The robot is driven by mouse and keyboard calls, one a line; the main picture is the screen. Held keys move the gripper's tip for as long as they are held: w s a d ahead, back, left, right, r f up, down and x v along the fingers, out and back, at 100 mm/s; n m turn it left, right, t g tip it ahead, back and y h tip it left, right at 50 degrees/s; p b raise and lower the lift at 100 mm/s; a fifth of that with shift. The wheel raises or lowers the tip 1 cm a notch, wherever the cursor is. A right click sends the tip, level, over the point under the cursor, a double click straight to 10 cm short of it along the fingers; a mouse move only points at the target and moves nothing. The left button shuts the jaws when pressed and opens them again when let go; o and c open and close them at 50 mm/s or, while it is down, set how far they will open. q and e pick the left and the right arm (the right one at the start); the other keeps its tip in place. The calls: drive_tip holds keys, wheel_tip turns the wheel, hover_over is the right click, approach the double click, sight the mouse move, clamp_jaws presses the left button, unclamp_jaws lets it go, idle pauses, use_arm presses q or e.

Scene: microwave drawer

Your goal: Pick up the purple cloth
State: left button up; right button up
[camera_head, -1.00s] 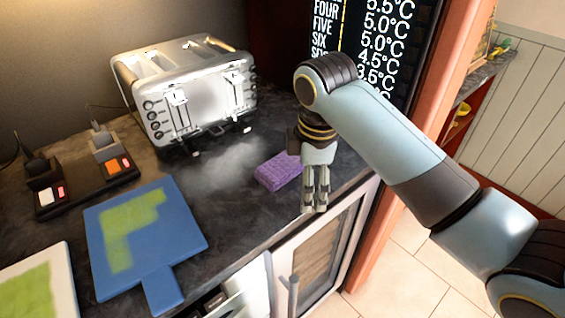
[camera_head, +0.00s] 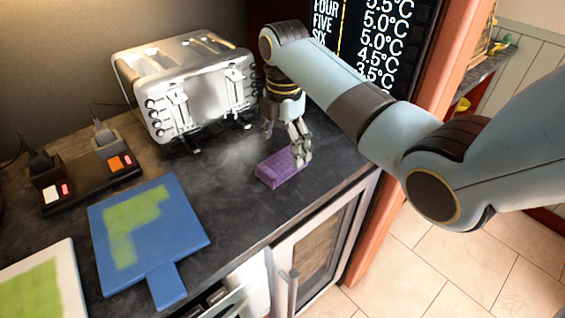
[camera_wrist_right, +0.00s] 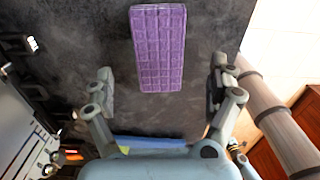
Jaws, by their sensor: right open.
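The purple cloth (camera_head: 279,170) is a folded block with a grid texture, lying on the dark countertop right of the toaster. In the right wrist view the cloth (camera_wrist_right: 158,50) lies ahead of the fingers, roughly centred between their lines. My right gripper (camera_head: 286,135) is open and empty, above and just behind the cloth, with one finger in front of the cloth's right end in the head view. In the right wrist view the right gripper (camera_wrist_right: 162,92) has its fingers spread wide apart. My left gripper is not in view.
A silver toaster (camera_head: 190,90) stands behind left of the cloth. A blue board (camera_head: 185,235) with a green patch and a black power strip (camera_head: 85,195) lie to the left. The counter's front edge is close to the cloth, above a glass-fronted cabinet door (camera_head: 325,235).

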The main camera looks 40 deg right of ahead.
sight(283, 160)
wheel_tip(283, 160, down, 4)
drive_tip(key=shift+a, duration=0.15)
drive_tip(key=c, duration=1.3)
drive_tip(key=shift+r, duration=0.2)
drive_tip(key=shift+r, duration=0.25)
drive_tip(key=r, duration=0.3)
drive_tip(key=shift+s+d+r, duration=0.25)
drive_tip(key=shift+s+r, duration=0.05)
drive_tip(key=shift+r, duration=0.05)
drive_tip(key=s+d+r, duration=0.1)
drive_tip(key=s+r, duration=0.1)
drive_tip(key=s, duration=0.1)
drive_tip(key=s+d+r, duration=0.2)
drive_tip(key=s, duration=0.1)
drive_tip(key=s+d+r, duration=0.2)
drive_tip(key=s, duration=0.1)
drive_tip(key=shift+s+r+b, duration=0.3)
drive_tip(key=shift+s+b, duration=0.05)
drive_tip(key=shift+b, duration=0.05)
